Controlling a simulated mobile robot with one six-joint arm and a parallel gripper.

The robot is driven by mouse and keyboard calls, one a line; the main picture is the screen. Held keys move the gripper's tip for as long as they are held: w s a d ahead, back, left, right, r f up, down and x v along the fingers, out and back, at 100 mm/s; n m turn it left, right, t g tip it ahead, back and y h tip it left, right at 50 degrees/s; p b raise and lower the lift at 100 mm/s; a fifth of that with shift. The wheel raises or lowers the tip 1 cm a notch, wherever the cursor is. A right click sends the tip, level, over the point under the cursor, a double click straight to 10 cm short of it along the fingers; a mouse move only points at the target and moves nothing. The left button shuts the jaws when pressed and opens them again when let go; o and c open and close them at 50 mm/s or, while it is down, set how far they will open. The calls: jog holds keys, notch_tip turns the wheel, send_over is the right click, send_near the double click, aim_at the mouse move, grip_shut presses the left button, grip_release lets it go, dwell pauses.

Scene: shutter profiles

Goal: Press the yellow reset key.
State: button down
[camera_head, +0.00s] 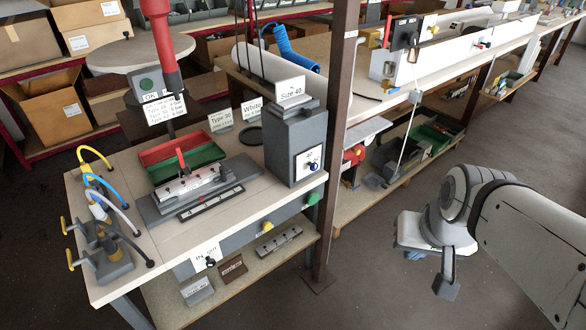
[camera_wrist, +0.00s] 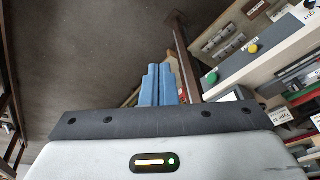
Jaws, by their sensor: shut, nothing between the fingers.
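The yellow reset key (camera_head: 267,226) is a small round button on the grey front edge of the near workbench. It also shows in the wrist view (camera_wrist: 253,49), at the upper right. A green button (camera_head: 312,199) sits on the same edge, to its right in the head view; the wrist view shows it too (camera_wrist: 212,77). My gripper (camera_head: 413,256) is out over the floor, right of the bench and well apart from the key. Its blue fingers (camera_wrist: 160,84) are together and empty in the wrist view.
A brown steel post (camera_head: 334,150) stands at the bench's right corner, between my gripper and the bench. A black knob (camera_head: 210,262) with a white label is further left on the front edge. A lower shelf (camera_head: 235,285) holds small blocks. The floor before the bench is clear.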

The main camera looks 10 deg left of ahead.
aim_at(266, 225)
jog(key=w+a+f+m+t+y+b, duration=0.1)
jog(key=w+a+f+m+t+b, duration=0.15)
jog(key=w+a+f+b, duration=0.4)
jog(key=w+a+f+m+t+y+b, duration=0.2)
jog(key=w+a+f+t+b, duration=0.1)
jog(key=a+f+b, duration=0.55)
jog(key=w+a+f+m+t+y+b, duration=0.1)
jog(key=w+a+f+m+t+b, duration=0.2)
jog(key=a+f+b, duration=0.45)
notch_tip(266, 225, down, 7)
jog(key=a+m+t+h+b, duration=0.2)
jog(key=m+t+h+b, duration=0.1)
jog(key=b, duration=0.5)
jog(key=shift+a, duration=0.15)
jog(key=shift+w+r, duration=0.1)
jog(key=shift+w, duration=0.05)
jog(key=w+a, duration=0.5)
jog(key=a, duration=0.1)
jog(key=shift+w+a+p, duration=0.35)
jog(key=shift+p, duration=0.05)
jog(key=shift+w+a, duration=0.2)
jog(key=shift+a, duration=0.15)
